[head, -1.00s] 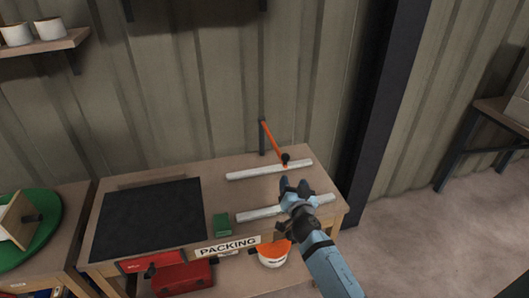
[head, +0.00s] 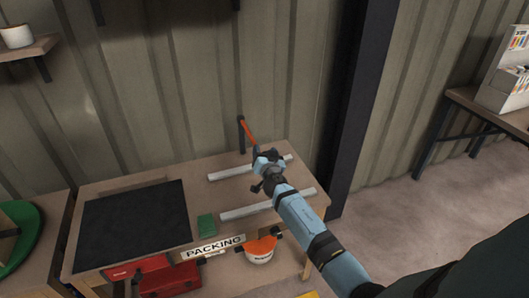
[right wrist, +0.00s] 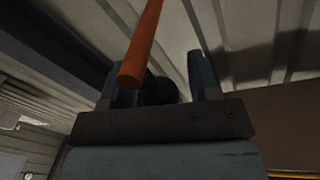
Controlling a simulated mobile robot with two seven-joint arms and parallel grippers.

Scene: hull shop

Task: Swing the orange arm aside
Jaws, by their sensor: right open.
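The orange arm (head: 249,133) is a thin bar that runs from a dark upright post (head: 241,134) at the back of the packing bench towards my right gripper (head: 267,157). My right gripper is at the arm's free end, above the far pale rail, and hides that end in the head view. In the right wrist view the orange arm (right wrist: 143,42) passes across the left finger, and a dark knob (right wrist: 160,89) shows between the open fingers (right wrist: 162,72). I cannot tell whether they touch it. My left gripper is out of view.
The bench carries a black mat (head: 135,226), a green block (head: 206,225) and two pale rails (head: 235,173). A corrugated wall is behind; open floor lies right.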

